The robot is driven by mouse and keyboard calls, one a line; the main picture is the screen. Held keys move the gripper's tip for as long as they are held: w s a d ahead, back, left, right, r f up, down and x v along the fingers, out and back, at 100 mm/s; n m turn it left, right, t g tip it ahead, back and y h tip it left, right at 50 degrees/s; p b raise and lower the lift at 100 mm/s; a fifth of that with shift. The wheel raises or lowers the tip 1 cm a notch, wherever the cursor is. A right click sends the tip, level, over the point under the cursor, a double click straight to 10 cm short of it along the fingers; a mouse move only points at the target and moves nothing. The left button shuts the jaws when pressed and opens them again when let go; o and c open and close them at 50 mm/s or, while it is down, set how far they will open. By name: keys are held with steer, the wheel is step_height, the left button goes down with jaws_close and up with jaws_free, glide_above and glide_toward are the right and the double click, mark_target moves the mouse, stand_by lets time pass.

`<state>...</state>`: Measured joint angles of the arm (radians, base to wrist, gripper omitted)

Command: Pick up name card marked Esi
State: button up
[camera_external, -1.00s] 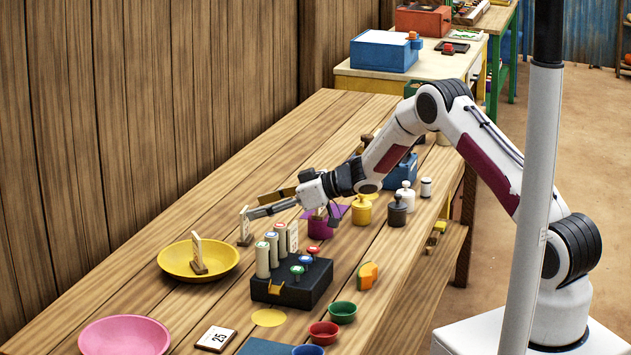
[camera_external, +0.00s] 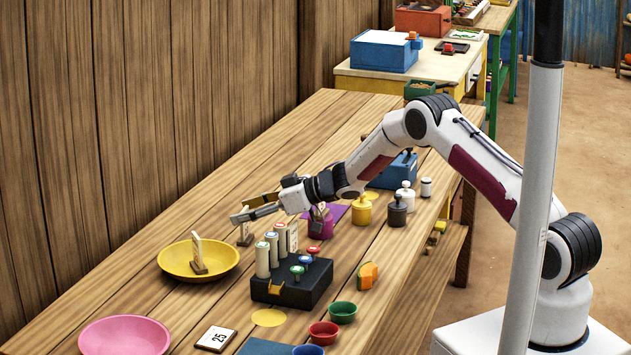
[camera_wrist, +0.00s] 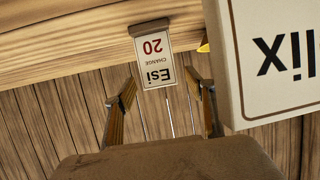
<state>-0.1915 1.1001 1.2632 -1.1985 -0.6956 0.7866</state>
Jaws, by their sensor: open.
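The name card marked Esi (camera_wrist: 155,74) appears upside down in the wrist view, with a red 20 below the name. It stands in a small wooden holder on the table, ahead of the fingertips and roughly between them. In the external view a small upright card (camera_external: 245,236), which looks like the same one, stands right by my fingertips, partly covered by them. My gripper (camera_external: 246,210) is open and empty, reaching left low over the table. Its two fingers show apart in the wrist view (camera_wrist: 164,90). I cannot tell whether a finger touches the card.
A larger-looking card ending in "lix" (camera_wrist: 277,60) is close on the right in the wrist view. A black rack (camera_external: 291,283) with several tubes stands in front of my gripper. A yellow dish (camera_external: 222,262) holding another card is at left. A purple pot (camera_external: 320,229) sits below my wrist.

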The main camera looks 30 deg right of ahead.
steer(key=shift+w+a+f, duration=0.15)
steer(key=shift+w+a, duration=0.1)
steer(key=shift+a, duration=0.05)
stand_by(0.4)
steer(key=c, duration=1.3)
